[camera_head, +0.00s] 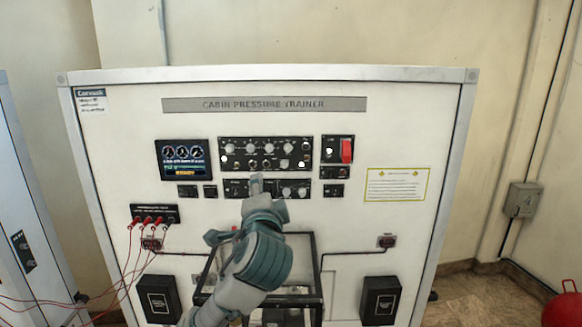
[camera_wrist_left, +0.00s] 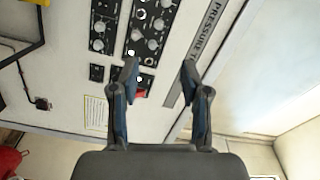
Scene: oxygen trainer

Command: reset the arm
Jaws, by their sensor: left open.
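My left arm comes in from the bottom of the head view, grey and teal, and reaches up in front of the cabin pressure trainer panel (camera_head: 130,115). My left gripper (camera_head: 256,184) overlaps the lower row of controls there. In the left wrist view my left gripper (camera_wrist_left: 160,76) is open, with two dark fingers apart and nothing between them. The trainer face (camera_wrist_left: 70,70) lies beyond the fingers, turned in the picture. A red switch cover (camera_head: 347,150) is at the panel's upper right; it also shows in the left wrist view (camera_wrist_left: 142,93), partly behind a finger. My right arm is not in view.
A small screen (camera_head: 183,160) and a knob panel (camera_head: 266,153) sit on the trainer. Red cables (camera_head: 125,255) hang at the left. A framed clear box (camera_head: 308,258) stands behind my arm, between two black boxes (camera_head: 159,300) (camera_head: 380,300). A red object (camera_head: 562,308) is at the far right.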

